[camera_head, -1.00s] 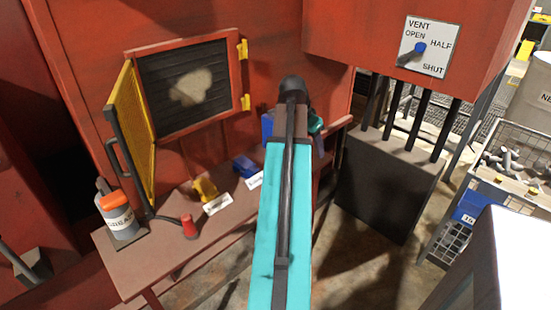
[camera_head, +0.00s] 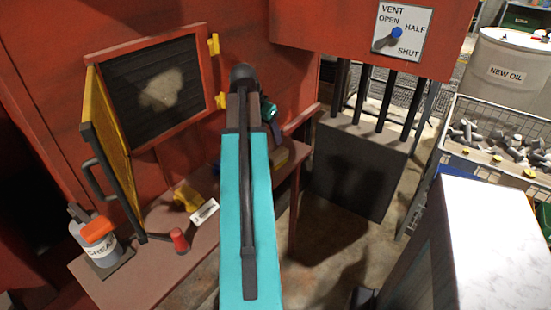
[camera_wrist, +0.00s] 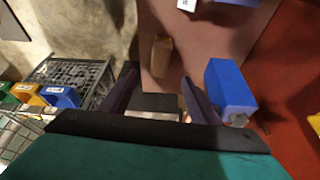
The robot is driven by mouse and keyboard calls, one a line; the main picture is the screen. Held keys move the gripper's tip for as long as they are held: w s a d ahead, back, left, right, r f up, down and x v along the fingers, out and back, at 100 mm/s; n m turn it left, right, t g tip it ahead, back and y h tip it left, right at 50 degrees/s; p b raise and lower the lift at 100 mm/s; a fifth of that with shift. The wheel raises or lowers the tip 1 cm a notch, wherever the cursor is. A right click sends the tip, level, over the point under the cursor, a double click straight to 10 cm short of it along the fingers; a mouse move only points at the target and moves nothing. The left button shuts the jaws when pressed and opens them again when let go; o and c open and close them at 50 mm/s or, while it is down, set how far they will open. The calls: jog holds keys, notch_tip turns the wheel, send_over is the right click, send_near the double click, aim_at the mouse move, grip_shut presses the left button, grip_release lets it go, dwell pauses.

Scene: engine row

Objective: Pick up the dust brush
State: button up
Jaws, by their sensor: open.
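My gripper (camera_wrist: 158,80) is open in the wrist view, its two dark fingers apart with nothing between them. Beyond the fingertips a small tan-brown block (camera_wrist: 162,56) lies on the brown shelf (camera_wrist: 205,45), near its edge. A blue block with a pale end (camera_wrist: 230,88) is beside the right finger, close to the red wall. I cannot tell for sure which of these is the dust brush. In the head view my arm hides most of the gripper, and a yellowish-tan piece (camera_head: 279,157) shows on the shelf just right of the arm.
The shelf also holds a grease can (camera_head: 97,240), a red cylinder (camera_head: 179,240), a yellow item (camera_head: 187,196) and a white label (camera_head: 205,212). An open yellow mesh door (camera_head: 115,145) stands over its left part. A dark box (camera_head: 360,175) with pipes is on the right.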

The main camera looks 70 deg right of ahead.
aim_at(277, 153)
jog(key=shift+f, duration=0.1)
jog(key=shift+p+x, duration=0.4)
jog(key=shift+x, duration=3.75)
jog(key=shift+f, duration=0.15)
jog(key=shift+p+x, duration=0.65)
jog(key=shift+x, duration=1.85)
jog(key=shift+a, duration=0.1)
jog(key=shift+c, duration=0.4)
jog(key=c, duration=1.1)
